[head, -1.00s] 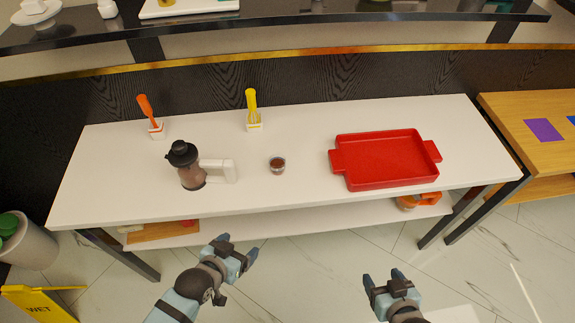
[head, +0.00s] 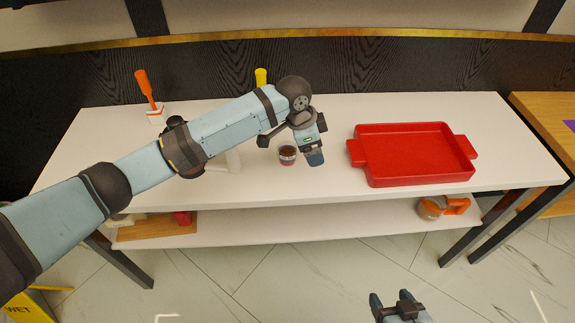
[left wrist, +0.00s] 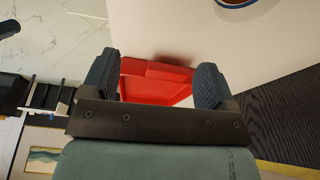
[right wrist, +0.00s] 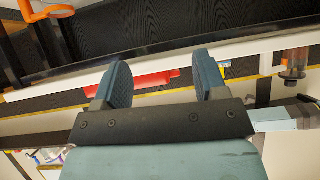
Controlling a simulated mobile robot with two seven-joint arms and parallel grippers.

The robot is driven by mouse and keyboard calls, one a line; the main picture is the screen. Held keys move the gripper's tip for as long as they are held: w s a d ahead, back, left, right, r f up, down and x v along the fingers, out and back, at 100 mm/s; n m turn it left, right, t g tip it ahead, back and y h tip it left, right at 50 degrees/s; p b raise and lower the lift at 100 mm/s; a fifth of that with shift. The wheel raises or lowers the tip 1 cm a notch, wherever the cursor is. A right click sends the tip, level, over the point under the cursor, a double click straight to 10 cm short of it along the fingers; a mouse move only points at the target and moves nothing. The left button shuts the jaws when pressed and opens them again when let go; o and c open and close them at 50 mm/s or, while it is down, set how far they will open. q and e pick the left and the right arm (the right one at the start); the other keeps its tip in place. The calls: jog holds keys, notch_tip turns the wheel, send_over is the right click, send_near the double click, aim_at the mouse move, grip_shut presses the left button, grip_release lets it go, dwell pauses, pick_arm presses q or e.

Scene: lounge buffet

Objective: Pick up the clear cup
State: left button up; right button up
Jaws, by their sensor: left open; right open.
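The clear cup (head: 287,155) with dark brown contents stands upright on the white table, left of the red tray. Part of its rim (left wrist: 238,2) shows at the top edge of the left wrist view, right of centre and beyond the fingers. My left gripper (head: 290,149) is open and empty, pointing down over the table close to the cup. In the head view the cup appears between its fingers; whether they touch it I cannot tell. My right gripper (head: 391,297) is open and empty, low in front of the table.
The red tray (head: 412,155) stands to the right. A white-handled, dark-topped container (head: 234,161) is mostly hidden behind my left arm. An orange-handled utensil (head: 145,88) and a yellow one (head: 261,77) stand at the back. A glass pot (head: 430,208) sits on the lower shelf.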

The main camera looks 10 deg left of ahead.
pick_arm(q)
jog(key=w+a+r+m+g+y+b, duration=0.1)
jog(key=w+a+r+y+b, duration=0.2)
jog(key=w+a+r, duration=0.3)
send_over(288, 145)
jog(key=s+d, duration=0.1)
jog(key=s, duration=0.1)
jog(key=f+b, duration=0.1)
jog(key=f, duration=0.6)
jog(key=shift+w+f, duration=0.2)
jog(key=f, duration=0.4)
jog(key=shift+s+a+f+b, duration=0.25)
jog(key=shift+s+a+b, duration=0.1)
jog(key=shift+a+b, duration=0.05)
jog(key=shift+f, duration=0.45)
jog(key=c, duration=0.9)
jog(key=shift+r, duration=0.15)
jog(key=shift+w+r, duration=0.1)
jog(key=shift+r, duration=0.55)
notch_tip(288, 145, up, 18)
jog(key=p, duration=0.2)
jog(key=shift+r+p, duration=0.25)
jog(key=shift+p, duration=0.05)
